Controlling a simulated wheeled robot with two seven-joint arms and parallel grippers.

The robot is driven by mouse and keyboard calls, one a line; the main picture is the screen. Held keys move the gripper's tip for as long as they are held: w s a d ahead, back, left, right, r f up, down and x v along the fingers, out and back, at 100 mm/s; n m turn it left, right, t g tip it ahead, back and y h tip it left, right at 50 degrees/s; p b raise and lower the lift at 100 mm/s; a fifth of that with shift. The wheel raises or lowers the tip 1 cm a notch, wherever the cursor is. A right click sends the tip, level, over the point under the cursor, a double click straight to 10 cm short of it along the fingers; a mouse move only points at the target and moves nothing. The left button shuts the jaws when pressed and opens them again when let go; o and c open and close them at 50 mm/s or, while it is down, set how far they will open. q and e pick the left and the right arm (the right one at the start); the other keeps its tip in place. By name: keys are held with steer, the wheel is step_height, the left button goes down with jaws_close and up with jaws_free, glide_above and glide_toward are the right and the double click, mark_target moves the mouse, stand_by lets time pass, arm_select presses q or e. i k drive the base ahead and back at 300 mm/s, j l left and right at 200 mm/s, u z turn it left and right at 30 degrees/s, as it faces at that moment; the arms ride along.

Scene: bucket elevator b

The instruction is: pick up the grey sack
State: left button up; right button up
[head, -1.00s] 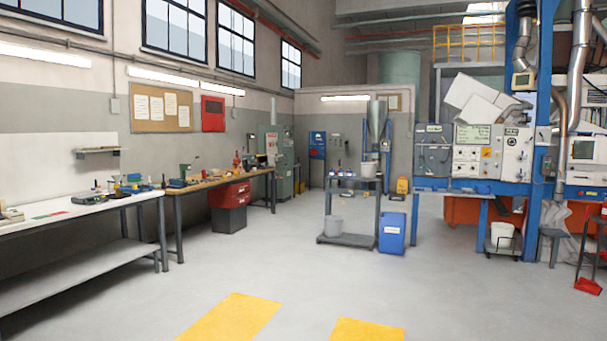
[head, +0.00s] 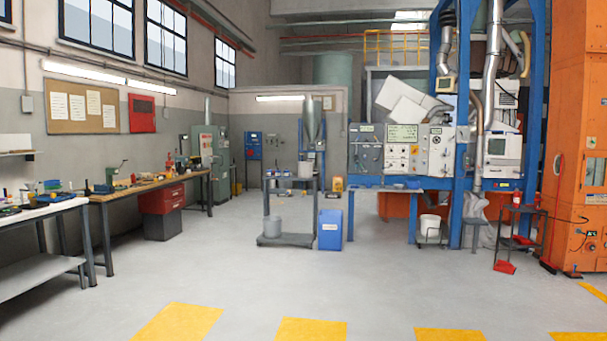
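A pale grey, crumpled shape (head: 488,234) that looks like a sack is on the floor at the right, at the foot of the blue frame. A small dark stool and the blue post partly hide it, and it is too small to tell its full outline. Neither of my grippers shows in the head view.
A blue machine frame (head: 457,192) and a tall orange machine (head: 577,190) stand at the right, with a dark stand (head: 522,232) between them. A blue container (head: 330,231) and a white bucket (head: 430,225) are on the floor. The middle floor is clear.

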mark_target(305, 168)
steer(key=i, duration=8.9)
steer(key=i+j+u, duration=0.05)
steer(key=j, duration=0.4)
